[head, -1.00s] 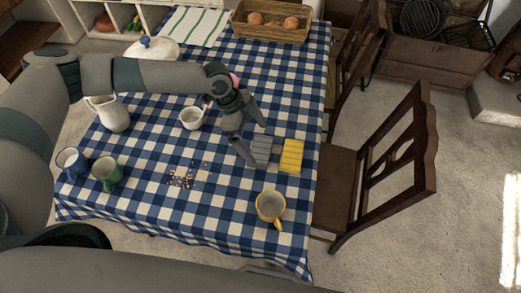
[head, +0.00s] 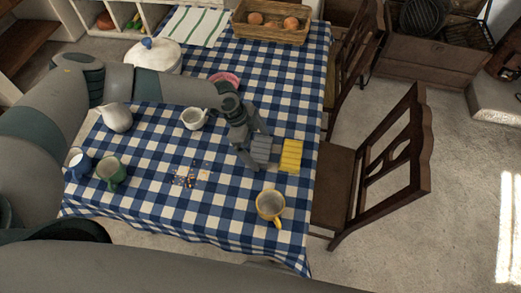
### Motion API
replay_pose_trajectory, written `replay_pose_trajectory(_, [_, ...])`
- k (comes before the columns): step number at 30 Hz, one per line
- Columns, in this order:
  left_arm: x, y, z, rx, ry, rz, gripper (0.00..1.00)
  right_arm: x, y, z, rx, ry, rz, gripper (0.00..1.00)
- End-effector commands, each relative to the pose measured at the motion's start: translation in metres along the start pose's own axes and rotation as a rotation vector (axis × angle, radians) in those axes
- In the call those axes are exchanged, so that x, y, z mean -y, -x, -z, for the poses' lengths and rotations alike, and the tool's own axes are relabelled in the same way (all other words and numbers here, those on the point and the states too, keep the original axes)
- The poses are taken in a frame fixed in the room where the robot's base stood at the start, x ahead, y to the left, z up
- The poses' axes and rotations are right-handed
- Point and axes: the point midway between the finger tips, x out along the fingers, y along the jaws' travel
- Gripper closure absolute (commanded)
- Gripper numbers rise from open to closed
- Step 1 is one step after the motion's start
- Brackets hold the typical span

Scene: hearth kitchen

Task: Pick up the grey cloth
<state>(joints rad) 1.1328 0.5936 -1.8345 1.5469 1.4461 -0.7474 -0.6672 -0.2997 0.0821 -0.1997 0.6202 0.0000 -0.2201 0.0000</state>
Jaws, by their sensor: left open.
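The grey cloth (head: 262,152) is a small folded piece on the blue checked tablecloth, just left of a folded yellow cloth (head: 291,156). My left gripper (head: 253,147) is open, with its two fingers spread at the left end of the grey cloth, one toward the far side and one toward the near side. I cannot tell whether the fingers touch the cloth. The gripper hides part of its left side. My right gripper is not in view.
A yellow mug (head: 270,205) stands nearer me. A small white cup (head: 193,118), a white jug (head: 117,117) and a pink bowl (head: 225,79) stand left and behind. Crumbs (head: 188,178) lie left of the cloth. A chair (head: 385,175) stands at the table's right.

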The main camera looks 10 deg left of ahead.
Motion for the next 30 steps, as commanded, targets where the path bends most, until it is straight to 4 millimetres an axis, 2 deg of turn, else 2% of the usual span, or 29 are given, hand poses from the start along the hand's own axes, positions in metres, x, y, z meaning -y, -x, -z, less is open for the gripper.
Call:
replay_pose_trajectory(1, [0.0, 0.0, 0.0, 0.0, 0.0, 0.0, 0.0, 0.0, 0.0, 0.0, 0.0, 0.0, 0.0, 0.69])
replay_pose_trajectory(5, [0.0, 0.0, 0.0, 0.0, 0.0, 0.0, 0.31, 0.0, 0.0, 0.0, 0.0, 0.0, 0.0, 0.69])
replay_pose_trajectory(6, [0.0, 0.0, 0.0, 0.0, 0.0, 0.0, 0.32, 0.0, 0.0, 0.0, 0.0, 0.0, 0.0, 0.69])
replay_pose_trajectory(20, [0.001, 0.006, 0.003, -0.002, 0.0, 0.001, 0.33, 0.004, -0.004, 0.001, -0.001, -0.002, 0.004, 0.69])
replay_pose_trajectory(23, [0.0, 0.013, 0.006, -0.002, -0.001, 0.0, 0.33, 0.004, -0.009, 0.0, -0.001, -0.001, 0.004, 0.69])
replay_pose_trajectory(28, [0.001, 0.037, 0.015, -0.002, -0.003, 0.003, 0.33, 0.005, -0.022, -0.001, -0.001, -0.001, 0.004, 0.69])
replay_pose_trajectory(30, [-0.011, 0.04, 0.021, -0.002, -0.003, -0.003, 0.33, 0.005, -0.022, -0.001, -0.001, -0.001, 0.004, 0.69])
